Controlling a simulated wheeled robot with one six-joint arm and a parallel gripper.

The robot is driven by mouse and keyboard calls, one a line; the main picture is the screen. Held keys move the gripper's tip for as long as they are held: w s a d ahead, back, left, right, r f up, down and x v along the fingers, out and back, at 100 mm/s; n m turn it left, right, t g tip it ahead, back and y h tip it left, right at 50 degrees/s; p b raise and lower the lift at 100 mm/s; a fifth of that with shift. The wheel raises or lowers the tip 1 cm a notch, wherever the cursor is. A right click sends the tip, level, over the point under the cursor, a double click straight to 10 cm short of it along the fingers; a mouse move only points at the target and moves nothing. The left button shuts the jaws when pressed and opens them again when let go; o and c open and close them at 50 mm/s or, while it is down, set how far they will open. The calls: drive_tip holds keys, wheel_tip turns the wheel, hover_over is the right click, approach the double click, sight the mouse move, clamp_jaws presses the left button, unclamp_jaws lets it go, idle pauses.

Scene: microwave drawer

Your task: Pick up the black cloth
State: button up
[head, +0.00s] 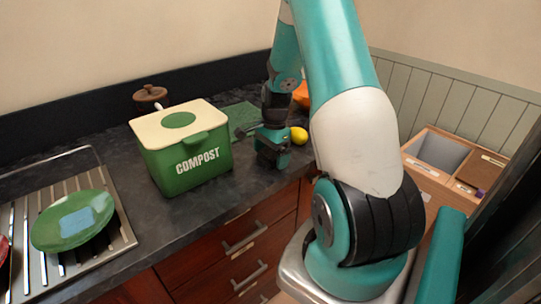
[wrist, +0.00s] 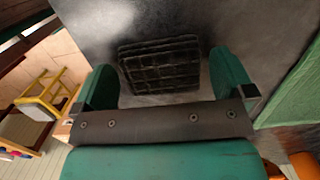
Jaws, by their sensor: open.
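The black cloth (wrist: 160,62) is a folded, dark, grid-patterned square lying flat on the dark countertop (wrist: 195,18). In the wrist view it shows between the two fingers of my gripper (wrist: 165,78), with its lower edge close to the gripper body. My gripper is open, with a finger to each side of the cloth, and holds nothing. I cannot tell how high the fingers are above the cloth. In the head view my gripper (head: 271,158) is low over the counter near its front edge; I cannot make out the cloth there.
A green compost bin (head: 187,150) stands left of my gripper. A yellow lemon (head: 298,135) is close on the right, and a green mat (head: 240,115) lies behind. A dish rack (head: 122,238) with a green plate (head: 72,221) is at far left. Drawers (head: 245,243) are below the counter.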

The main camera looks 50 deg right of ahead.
sight(271, 153)
drive_tip(key=shift+f, duration=0.15)
drive_tip(key=shift+c, duration=0.5)
drive_tip(key=c, duration=0.7)
wheel_tip(271, 153, up, 20)
drive_tip(key=shift+r+b, duration=0.1)
drive_tip(key=shift+b, duration=0.6)
drive_tip(key=shift+o, duration=0.2)
